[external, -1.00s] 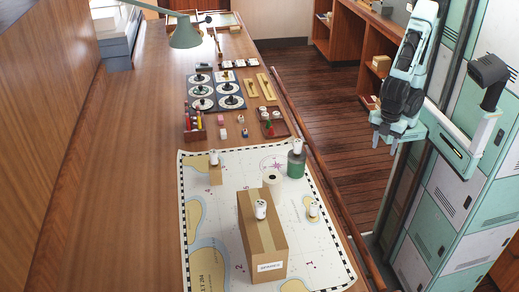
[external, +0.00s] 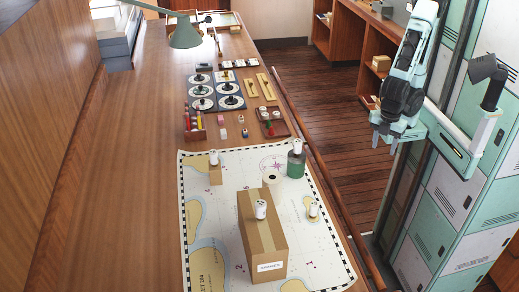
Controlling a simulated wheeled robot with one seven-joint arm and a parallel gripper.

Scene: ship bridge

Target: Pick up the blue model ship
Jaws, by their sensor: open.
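I cannot make out a blue model ship for certain in the external view. The chart (external: 228,225) lies on the wooden counter and carries several small white pieces, too small to identify clearly. One white piece (external: 261,209) is on top of a tall cardboard box (external: 265,245), one (external: 214,158) on a small brown block, one (external: 296,146) on a green cylinder, and one (external: 314,210) near the chart's right side. My gripper (external: 384,138) is open and empty, pointing down over the floor to the right of the counter, well apart from everything on it.
Several round dark-topped discs (external: 203,89), brass bars (external: 266,87), a pen holder (external: 194,125) and a small red tray (external: 282,129) stand beyond the chart. A green lamp (external: 185,33) overhangs the counter. A rail (external: 318,157) edges it.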

